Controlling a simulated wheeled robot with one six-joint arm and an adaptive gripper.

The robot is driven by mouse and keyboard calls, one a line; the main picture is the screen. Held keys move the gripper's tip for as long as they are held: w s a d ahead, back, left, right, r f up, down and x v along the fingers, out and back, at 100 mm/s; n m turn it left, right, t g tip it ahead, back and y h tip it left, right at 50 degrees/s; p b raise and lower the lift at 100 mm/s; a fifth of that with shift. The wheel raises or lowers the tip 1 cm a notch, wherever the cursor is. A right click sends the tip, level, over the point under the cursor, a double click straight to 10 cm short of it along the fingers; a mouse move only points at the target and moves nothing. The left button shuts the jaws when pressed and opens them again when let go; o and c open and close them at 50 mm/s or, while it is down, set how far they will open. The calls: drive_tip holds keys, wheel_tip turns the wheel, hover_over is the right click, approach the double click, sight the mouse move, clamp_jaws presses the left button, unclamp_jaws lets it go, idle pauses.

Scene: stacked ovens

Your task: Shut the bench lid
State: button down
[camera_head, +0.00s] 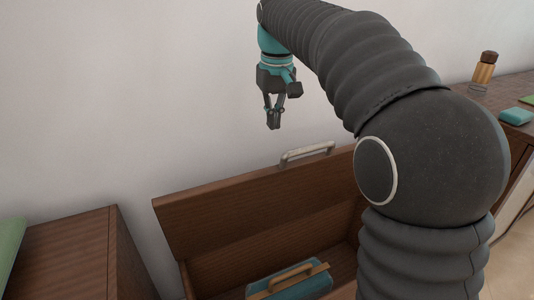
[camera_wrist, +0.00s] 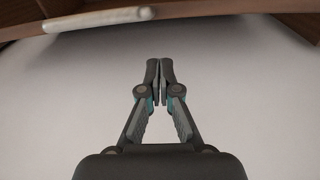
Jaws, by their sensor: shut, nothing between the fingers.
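The bench lid (camera_head: 240,215) is a brown wooden panel. It stands raised and tilted back near the white wall, and the bench is open. A pale bar handle (camera_head: 307,153) is on the lid's upper edge. The handle also shows at the top left of the wrist view (camera_wrist: 98,19). My gripper (camera_head: 274,126) is shut and empty, pointing down above and a little left of the handle, apart from the lid. Its closed fingertips are in the middle of the wrist view (camera_wrist: 160,62). My arm hides the right part of the lid and bench.
A teal object with a wooden handle (camera_head: 290,283) lies inside the bench. A brown cabinet (camera_head: 75,255) stands at the left. At the right, a counter holds a brown bottle (camera_head: 484,70) and a teal item (camera_head: 516,116). The white wall is close behind.

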drive_tip(key=shift+g, duration=0.3)
drive_tip(key=shift+w+a+f+b, duration=0.1)
drive_tip(key=shift+a+f+b, duration=0.2)
drive_tip(key=shift+f, duration=1.6)
drive_tip(key=shift+s+a+f+b, duration=0.1)
drive_tip(key=shift+f+b, duration=0.35)
drive_tip(key=shift+f, duration=1.45)
drive_tip(key=shift+w+a+f+b, duration=0.1)
drive_tip(key=shift+a+f+b, duration=0.2)
drive_tip(key=shift+f, duration=1.6)
drive_tip(key=shift+d, duration=0.1)
